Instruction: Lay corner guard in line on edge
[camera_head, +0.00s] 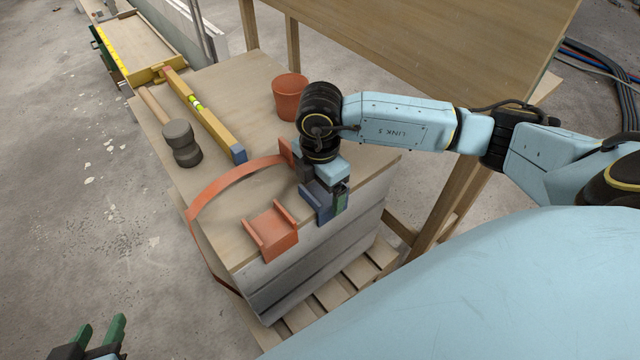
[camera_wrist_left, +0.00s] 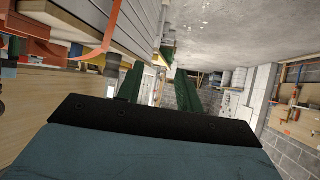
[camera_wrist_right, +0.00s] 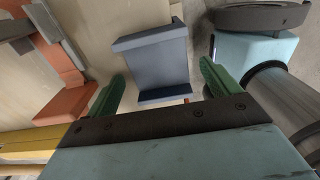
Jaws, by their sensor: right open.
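A blue corner guard (camera_head: 318,205) sits at the near edge of the board stack (camera_head: 222,226), right of an orange corner guard (camera_head: 271,231). My right gripper (camera_head: 340,196) is open at the blue guard. In the right wrist view the blue guard (camera_wrist_right: 152,62) shows just beyond and between the spread green fingers; I cannot tell whether they touch it. Another orange piece (camera_head: 287,152) is partly hidden behind my right wrist. An orange strap (camera_head: 222,184) arches over the stack top. My left gripper (camera_head: 100,337) is open and empty, low at left, away from the stack.
On the stack lie a mallet (camera_head: 181,143), a yellow level (camera_head: 205,115) and an orange cup (camera_head: 289,96). A wooden tray (camera_head: 139,45) stands at the far left. A large wooden panel (camera_head: 430,45) stands behind. The stack rests on a pallet (camera_head: 340,285). The left floor is clear.

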